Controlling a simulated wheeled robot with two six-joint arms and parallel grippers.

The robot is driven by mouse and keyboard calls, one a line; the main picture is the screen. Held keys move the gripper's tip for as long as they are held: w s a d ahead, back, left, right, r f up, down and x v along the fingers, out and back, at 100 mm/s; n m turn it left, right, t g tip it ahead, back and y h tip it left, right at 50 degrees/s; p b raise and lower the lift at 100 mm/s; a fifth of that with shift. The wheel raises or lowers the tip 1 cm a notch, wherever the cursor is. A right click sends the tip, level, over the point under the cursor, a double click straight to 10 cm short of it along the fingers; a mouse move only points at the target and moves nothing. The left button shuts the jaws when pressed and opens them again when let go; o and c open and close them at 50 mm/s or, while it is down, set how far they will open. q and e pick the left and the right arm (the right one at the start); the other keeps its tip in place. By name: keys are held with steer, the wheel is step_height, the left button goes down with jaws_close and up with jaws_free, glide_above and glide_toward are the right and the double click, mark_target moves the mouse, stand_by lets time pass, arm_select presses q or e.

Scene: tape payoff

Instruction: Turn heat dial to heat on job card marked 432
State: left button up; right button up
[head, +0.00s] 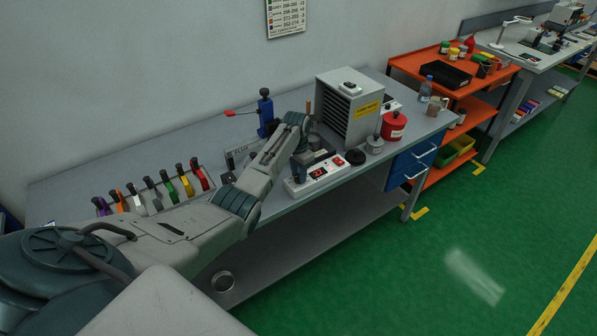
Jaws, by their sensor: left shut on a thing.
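A white control box (325,174) with a lit red display (318,174) stands at the front edge of the grey bench. The digits are too small to read surely. My left arm reaches in from the left, and my left gripper (299,172) points down at the left end of the box. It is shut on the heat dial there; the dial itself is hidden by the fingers. A card (285,17) with coloured rows hangs on the wall; I cannot make out a job card marked 432. My right gripper is not in view.
A row of coloured-handled tools (160,190) stands on the bench at left. An orange cart (415,66) stands beyond. The green floor in front is clear.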

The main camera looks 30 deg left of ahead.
arm_select(q)
steer(key=m, duration=0.6)
steer(key=shift+w+r+p, duration=0.15)
steer(key=shift+p, duration=0.2)
steer(key=shift+m, duration=1.9)
steer(key=o, duration=1)
steer(key=shift+d, duration=0.1)
steer(key=shift+c, duration=0.2)
